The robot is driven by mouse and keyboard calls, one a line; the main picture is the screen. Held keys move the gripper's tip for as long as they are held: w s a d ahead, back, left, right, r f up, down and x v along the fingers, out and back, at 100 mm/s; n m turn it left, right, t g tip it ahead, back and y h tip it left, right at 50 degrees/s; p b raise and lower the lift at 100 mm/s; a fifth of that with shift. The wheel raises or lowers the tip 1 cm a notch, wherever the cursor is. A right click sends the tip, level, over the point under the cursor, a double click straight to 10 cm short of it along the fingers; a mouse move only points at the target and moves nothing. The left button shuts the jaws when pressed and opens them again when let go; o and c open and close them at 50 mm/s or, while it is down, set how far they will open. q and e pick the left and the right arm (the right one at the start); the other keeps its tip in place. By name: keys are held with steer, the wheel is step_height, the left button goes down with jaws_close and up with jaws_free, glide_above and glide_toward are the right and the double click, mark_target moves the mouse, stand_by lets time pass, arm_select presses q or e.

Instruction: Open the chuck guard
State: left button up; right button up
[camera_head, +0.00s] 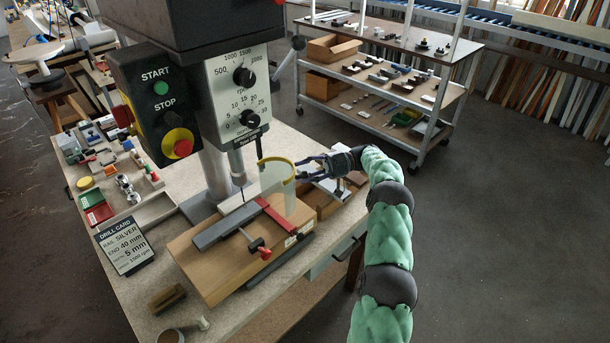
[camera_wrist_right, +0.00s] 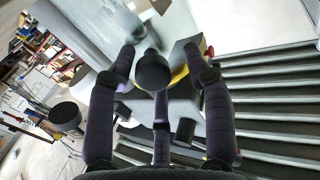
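The chuck guard (camera_head: 283,193) is a clear curved shield with a yellow rim. In the head view it stands just right of the drill chuck (camera_head: 237,165) and the thin bit, above the clamped work. My right gripper (camera_head: 301,168) comes in from the right with its fingers spread, close to the guard's right side. I cannot tell whether it touches. In the right wrist view, the fingers of the gripper (camera_wrist_right: 160,65) are apart, and a yellow piece (camera_wrist_right: 180,73), likely the rim, shows between them. My left gripper is not in view.
The drill press control box (camera_head: 163,105) hangs at the left. A vise bar with red handles (camera_head: 268,218) clamps the work on a wooden block (camera_head: 205,268). Floor right of the bench (camera_head: 500,230) is clear.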

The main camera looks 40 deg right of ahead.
steer(key=shift+f, duration=0.25)
step_height(320, 180, up, 10)
steer(key=shift+r, duration=0.1)
stand_by(0.5)
stand_by(0.5)
